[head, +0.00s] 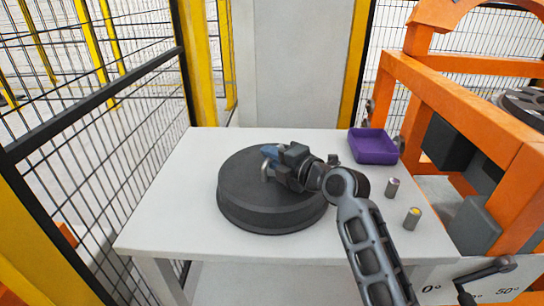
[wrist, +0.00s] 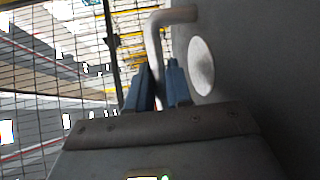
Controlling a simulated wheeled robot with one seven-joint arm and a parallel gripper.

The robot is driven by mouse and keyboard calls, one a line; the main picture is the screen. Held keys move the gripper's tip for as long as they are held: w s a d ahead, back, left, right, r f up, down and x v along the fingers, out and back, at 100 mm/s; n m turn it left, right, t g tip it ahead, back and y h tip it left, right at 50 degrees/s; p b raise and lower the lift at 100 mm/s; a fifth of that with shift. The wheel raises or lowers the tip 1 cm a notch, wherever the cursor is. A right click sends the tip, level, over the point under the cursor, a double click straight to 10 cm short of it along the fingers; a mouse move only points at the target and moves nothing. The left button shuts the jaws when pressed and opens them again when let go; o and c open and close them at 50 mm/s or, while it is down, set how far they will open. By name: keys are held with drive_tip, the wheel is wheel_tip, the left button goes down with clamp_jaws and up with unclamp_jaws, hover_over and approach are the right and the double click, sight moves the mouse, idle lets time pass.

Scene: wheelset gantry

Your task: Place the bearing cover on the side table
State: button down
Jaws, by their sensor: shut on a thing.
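The bearing cover (head: 255,213) is a large, thick, dark grey disc. In the head view it lies flat over the middle of the white side table (head: 180,215); it looks seated, but I cannot see its underside. My gripper (head: 268,160) is at the cover's upper side. In the wrist view, my gripper's blue fingers (wrist: 158,92) are closed around a pale bent bar handle (wrist: 155,45). The cover's grey face (wrist: 255,60) fills the right of that view, with a pale round spot beside the handle.
A purple tray (head: 373,147) sits at the table's back right. Two small cylinders (head: 392,187) (head: 412,217) stand along the right edge. An orange gantry frame (head: 470,115) stands close on the right. Black mesh fencing (head: 90,130) is on the left. The table's left side is clear.

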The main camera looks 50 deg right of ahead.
drive_tip(key=c, duration=1)
unclamp_jaws()
drive_tip(key=shift+c, duration=0.2)
drive_tip(key=b+v, duration=0.1)
drive_tip(key=v, duration=1.1)
drive_tip(key=shift+b, duration=0.4)
